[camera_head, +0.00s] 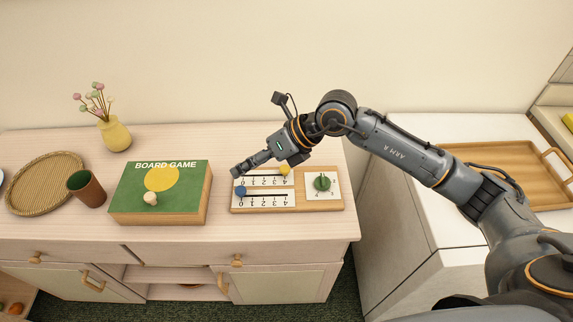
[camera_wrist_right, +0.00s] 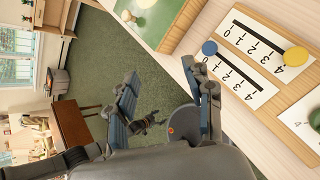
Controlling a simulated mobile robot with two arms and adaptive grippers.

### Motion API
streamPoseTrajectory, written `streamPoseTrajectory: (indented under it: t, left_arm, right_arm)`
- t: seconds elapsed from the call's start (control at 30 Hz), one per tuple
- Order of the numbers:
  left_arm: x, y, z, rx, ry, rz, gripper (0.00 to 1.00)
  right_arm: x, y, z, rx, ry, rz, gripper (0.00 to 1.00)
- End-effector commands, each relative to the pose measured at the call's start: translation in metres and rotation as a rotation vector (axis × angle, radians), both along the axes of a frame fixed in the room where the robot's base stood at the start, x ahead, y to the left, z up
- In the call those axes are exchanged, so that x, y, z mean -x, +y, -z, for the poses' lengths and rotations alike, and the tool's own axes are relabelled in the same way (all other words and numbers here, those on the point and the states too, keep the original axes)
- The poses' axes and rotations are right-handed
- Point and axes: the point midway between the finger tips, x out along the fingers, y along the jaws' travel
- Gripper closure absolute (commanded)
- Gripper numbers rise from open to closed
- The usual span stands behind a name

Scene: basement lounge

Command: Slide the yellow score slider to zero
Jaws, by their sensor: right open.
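The score board (camera_head: 297,206) is a wooden panel with two white number strips and a green knob. The yellow score slider (camera_head: 285,170) sits at the 4 end of the far strip; it also shows in the right wrist view (camera_wrist_right: 296,56). The blue slider (camera_head: 241,191) is at the 0 end of the near strip, also seen in the wrist view (camera_wrist_right: 209,48). My right gripper (camera_head: 237,172) is above the board's left end, left of the yellow slider and apart from it. In the wrist view its fingers (camera_wrist_right: 165,92) are spread with nothing between them. My left gripper is out of view.
The green board game box (camera_head: 125,199) stands left of the score board. A brown cup (camera_head: 90,191), a wicker tray (camera_head: 45,183) and a yellow flower vase (camera_head: 115,134) are farther left. A wooden tray (camera_head: 490,158) lies on the white counter at right.

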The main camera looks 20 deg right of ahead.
Motion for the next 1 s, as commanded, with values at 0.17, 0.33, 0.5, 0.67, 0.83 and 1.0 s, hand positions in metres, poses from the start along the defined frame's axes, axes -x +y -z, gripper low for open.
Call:
streamPoseTrajectory:
  t: [0.17,0.33,0.5,0.67,0.83,1.0]
  left_arm:
    - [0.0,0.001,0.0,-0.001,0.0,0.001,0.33]
    - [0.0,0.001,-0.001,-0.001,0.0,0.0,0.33]
    - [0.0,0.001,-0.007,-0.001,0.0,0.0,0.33]
    - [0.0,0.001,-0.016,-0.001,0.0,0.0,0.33]
    - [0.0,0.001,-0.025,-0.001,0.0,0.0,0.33]
    - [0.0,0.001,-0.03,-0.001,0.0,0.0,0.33]
  right_arm:
    - [-0.032,-0.099,0.016,0.433,-0.026,0.091,0.48]
    - [-0.04,-0.134,0.017,0.569,-0.021,0.139,0.48]
    - [-0.046,-0.131,0.033,0.573,-0.017,0.14,0.48]
    - [-0.056,-0.125,0.063,0.572,-0.014,0.139,0.48]
    - [-0.068,-0.117,0.097,0.569,-0.016,0.138,0.48]
    - [-0.078,-0.112,0.124,0.569,-0.018,0.137,0.48]
